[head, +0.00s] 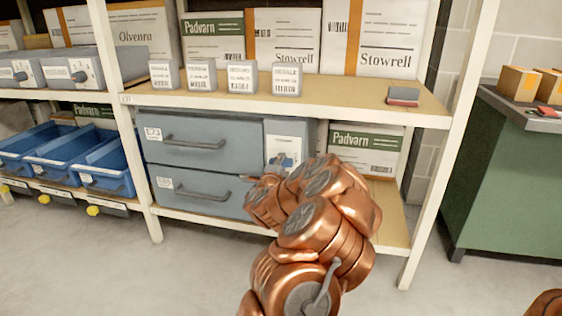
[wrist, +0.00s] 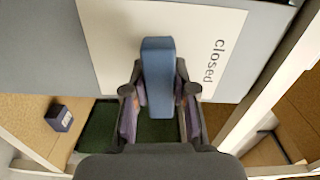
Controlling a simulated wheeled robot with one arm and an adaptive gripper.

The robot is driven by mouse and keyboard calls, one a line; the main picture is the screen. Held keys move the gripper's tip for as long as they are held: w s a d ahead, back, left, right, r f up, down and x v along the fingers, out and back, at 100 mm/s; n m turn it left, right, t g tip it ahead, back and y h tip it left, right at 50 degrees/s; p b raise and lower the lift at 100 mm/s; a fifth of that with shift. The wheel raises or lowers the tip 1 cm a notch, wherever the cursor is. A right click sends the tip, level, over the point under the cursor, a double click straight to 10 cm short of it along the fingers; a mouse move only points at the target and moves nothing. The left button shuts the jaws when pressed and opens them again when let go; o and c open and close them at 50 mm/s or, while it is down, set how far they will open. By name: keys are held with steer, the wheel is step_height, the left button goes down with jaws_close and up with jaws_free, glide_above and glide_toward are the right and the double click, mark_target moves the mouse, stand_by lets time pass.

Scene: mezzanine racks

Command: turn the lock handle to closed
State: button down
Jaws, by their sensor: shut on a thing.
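The lock handle (wrist: 157,62) is a blue bar on a white plate (wrist: 110,40) marked "closed" in the wrist view. The bar runs up and down in that picture, with the word "closed" to its right. My gripper (wrist: 159,103) is shut on the bar, one finger on each side. In the head view the plate (head: 291,148) is on the grey front of a lock box right of two drawers. My gripper (head: 268,174) is in front of it there, and my arm hides the lower part of the box.
Grey drawers (head: 200,150) stand left of the lock box, and Padvarn cartons (head: 365,140) stand right of it. A shelf board (head: 340,95) runs above, with a white upright (head: 440,150) at the right. A green cabinet (head: 510,170) stands farther right.

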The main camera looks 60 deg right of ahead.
steer(key=n+p, duration=0.4)
steer(key=p, duration=0.1)
steer(key=shift+r, duration=0.2)
steer(key=n+p, duration=0.5)
steer(key=shift+p, duration=0.4)
steer(key=n+p, duration=0.5)
steer(key=p, duration=0.1)
steer(key=shift+p, duration=0.35)
steer(key=n+p, duration=0.2)
steer(key=p, duration=0.1)
steer(key=shift+f+n, duration=0.2)
steer(key=shift+n, duration=0.2)
steer(key=c, duration=0.9)
jaws_free()
steer(key=shift+a, duration=0.15)
